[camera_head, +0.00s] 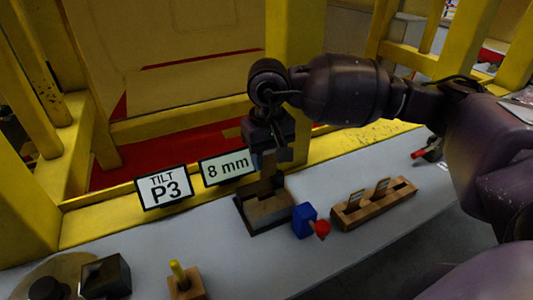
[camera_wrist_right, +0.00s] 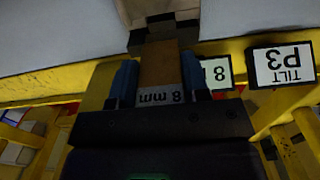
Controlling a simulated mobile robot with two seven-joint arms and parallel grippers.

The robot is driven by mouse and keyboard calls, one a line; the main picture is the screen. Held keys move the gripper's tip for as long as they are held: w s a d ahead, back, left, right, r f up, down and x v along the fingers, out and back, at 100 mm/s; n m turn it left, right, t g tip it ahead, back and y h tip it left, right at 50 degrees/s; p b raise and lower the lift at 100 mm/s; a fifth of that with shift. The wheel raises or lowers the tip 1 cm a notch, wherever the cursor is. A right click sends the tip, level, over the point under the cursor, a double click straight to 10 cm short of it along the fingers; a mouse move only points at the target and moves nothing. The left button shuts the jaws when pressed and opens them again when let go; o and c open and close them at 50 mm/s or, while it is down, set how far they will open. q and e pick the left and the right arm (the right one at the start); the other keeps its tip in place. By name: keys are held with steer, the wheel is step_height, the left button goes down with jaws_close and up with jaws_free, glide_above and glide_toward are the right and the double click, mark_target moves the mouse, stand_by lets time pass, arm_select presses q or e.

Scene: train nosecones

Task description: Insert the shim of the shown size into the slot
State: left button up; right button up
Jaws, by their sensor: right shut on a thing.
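My right gripper (camera_head: 270,150) points down above the slot block (camera_head: 282,212), a dark base with a wooden block on it. In the right wrist view the gripper (camera_wrist_right: 158,72) is shut on a brown shim (camera_wrist_right: 160,62) marked "8 mm", held between its blue fingers. The shim's far end reaches the dark part of the slot block (camera_wrist_right: 165,30); I cannot tell how far it is in the slot. A sign (camera_head: 227,168) on the yellow rail reads "8 mm". My left gripper is not in view.
A wooden rack (camera_head: 375,207) with two upright shims stands to the right. A blue block (camera_head: 304,220) with a red knob stands close to the slot block. A "TILT P3" sign (camera_head: 165,188), a black box (camera_head: 105,276) and a yellow peg (camera_head: 178,272) are left. Yellow posts rise behind.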

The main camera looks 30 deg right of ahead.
mark_target(268, 175)
steer(key=shift+w+f+b, duration=0.1)
steer(key=shift+b, duration=0.3)
steer(key=shift+f, duration=0.35)
steer(key=shift+f+b, duration=1.1)
steer(key=shift+f, duration=0.3)
steer(key=shift+f+b, duration=0.7)
steer(key=shift+f, duration=0.35)
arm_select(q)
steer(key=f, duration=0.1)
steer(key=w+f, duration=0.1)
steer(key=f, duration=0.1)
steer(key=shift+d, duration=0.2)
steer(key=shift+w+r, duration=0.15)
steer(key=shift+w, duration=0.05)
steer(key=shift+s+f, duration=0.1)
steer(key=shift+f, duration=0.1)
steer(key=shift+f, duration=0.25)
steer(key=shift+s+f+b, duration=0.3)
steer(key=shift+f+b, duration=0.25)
